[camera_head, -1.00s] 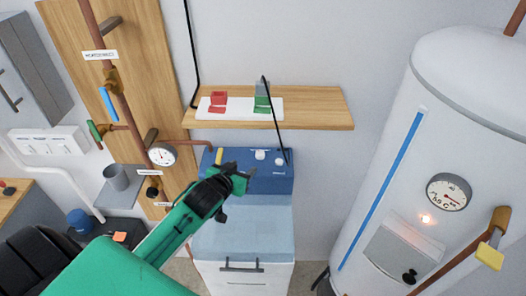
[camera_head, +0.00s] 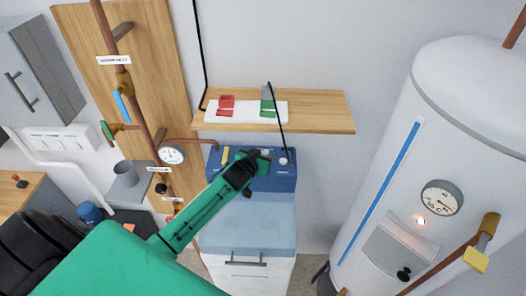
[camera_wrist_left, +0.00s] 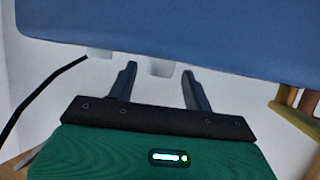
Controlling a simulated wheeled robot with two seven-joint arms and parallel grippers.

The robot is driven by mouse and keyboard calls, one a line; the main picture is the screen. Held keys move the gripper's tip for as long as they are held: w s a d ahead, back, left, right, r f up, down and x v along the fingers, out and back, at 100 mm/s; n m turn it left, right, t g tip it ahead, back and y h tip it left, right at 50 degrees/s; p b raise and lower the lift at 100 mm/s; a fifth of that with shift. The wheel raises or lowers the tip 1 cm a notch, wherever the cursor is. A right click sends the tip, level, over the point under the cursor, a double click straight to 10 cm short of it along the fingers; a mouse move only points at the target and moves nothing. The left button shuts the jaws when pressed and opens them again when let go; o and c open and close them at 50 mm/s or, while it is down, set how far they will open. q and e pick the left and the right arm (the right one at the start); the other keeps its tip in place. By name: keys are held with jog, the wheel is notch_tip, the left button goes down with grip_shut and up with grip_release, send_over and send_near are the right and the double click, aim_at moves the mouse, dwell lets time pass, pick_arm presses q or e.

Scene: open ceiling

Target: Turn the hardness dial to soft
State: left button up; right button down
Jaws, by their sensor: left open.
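The blue control head (camera_head: 285,181) of the water softener carries two white dials. One dial (camera_head: 265,152) is partly hidden behind my left gripper (camera_head: 262,162); the other dial (camera_head: 283,161) stands clear to its right. I cannot read which is the hardness dial or where either points. In the left wrist view, my left gripper (camera_wrist_left: 160,78) is open and empty. One white dial (camera_wrist_left: 161,68) shows between the fingertips, in front of the blue face (camera_wrist_left: 200,28), and contact cannot be told. The other dial (camera_wrist_left: 99,53) is left of the fingers. My right gripper is not in view.
A wooden shelf (camera_head: 325,112) with a white tray of red and green pieces sits above the softener. A thin black cable (camera_head: 275,125) hangs by the dials. A yellow handle (camera_head: 225,155) and copper pipe are on the left. A white boiler (camera_head: 440,130) stands right.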

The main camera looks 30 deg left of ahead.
pick_arm(q)
jog(key=shift+w+f, duration=0.15)
jog(key=shift+w, duration=0.15)
jog(key=c, duration=1)
jog(key=shift+o, duration=0.2)
jog(key=shift+d, duration=0.1)
jog(key=shift+w+d+n+y+b, duration=0.15)
jog(key=shift+n+y+b, duration=0.9)
jog(key=shift+n+y, duration=0.15)
jog(key=shift+d+n+g+y+b, duration=0.1)
jog(key=shift+n+g+y+b, duration=0.3)
jog(key=shift+n+y+b, duration=0.6)
jog(key=shift+y+b, duration=0.4)
jog(key=shift+b, duration=0.1)
jog(key=shift+r, duration=0.2)
